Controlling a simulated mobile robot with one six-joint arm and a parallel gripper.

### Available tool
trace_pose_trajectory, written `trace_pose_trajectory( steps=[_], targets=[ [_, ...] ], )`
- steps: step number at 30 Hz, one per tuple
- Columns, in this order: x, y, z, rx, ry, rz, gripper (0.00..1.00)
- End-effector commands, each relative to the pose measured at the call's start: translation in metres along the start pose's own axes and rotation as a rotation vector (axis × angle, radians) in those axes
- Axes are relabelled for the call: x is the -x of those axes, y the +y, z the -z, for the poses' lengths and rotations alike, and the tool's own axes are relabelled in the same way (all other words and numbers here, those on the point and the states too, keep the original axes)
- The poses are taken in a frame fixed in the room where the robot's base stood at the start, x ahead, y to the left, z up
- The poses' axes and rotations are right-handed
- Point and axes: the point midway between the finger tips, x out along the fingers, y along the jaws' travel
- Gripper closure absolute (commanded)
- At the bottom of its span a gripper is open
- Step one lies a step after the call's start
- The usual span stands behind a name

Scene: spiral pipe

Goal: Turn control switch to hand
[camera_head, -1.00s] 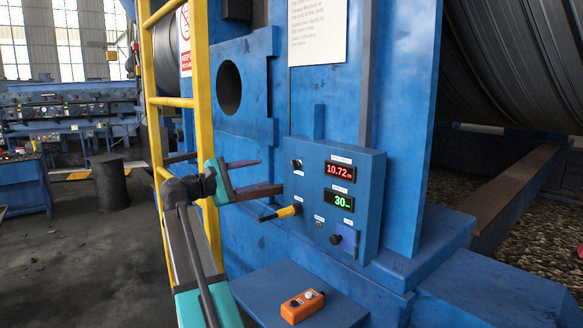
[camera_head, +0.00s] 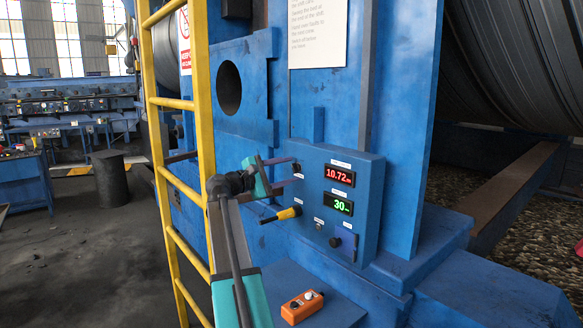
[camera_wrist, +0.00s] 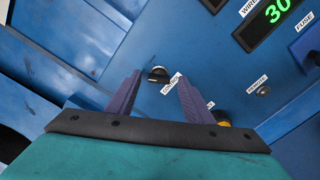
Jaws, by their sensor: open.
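The control switch (camera_wrist: 158,74) is a small black knob with a white label on the blue control box (camera_head: 366,190). In the wrist view it lies between the tips of my gripper (camera_wrist: 160,80), a little beyond them. My gripper (camera_head: 294,170) is also in the head view, at the upper left of the box, with its two purple fingers spread. Nothing is held. In the head view the switch (camera_head: 297,167) shows as a dark spot near the fingertips. I cannot tell whether the fingers touch it, nor which position it points to.
A yellow-handled lever (camera_head: 289,213) sticks out below my gripper. A yellow ladder (camera_head: 206,140) stands left of my arm. An orange pendant (camera_head: 302,306) lies on the ledge below.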

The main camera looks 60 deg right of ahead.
Motion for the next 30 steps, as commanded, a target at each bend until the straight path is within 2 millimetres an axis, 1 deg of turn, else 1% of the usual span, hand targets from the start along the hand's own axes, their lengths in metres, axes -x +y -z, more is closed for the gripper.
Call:
trace_pose_trajectory(
  steps=[1,6,15,17,21,23,24,26,30],
  targets=[
    [-0.005,0.001,0.000,0.000,-0.001,0.001,0.53],
    [-0.013,0.000,0.000,0.000,0.000,0.001,0.53],
    [-0.014,-0.001,0.000,0.000,0.000,0.000,0.53],
    [-0.014,0.000,0.000,0.000,0.000,0.000,0.62],
    [-0.014,-0.001,0.000,0.000,0.000,0.001,0.85],
    [-0.014,-0.001,0.000,0.000,0.000,0.001,0.94],
    [-0.030,0.005,0.007,0.001,-0.001,0.003,0.94],
    [-0.020,0.001,0.003,0.000,0.001,0.001,0.94],
    [-0.013,-0.001,0.002,-0.007,0.002,0.001,0.94]
  ],
)
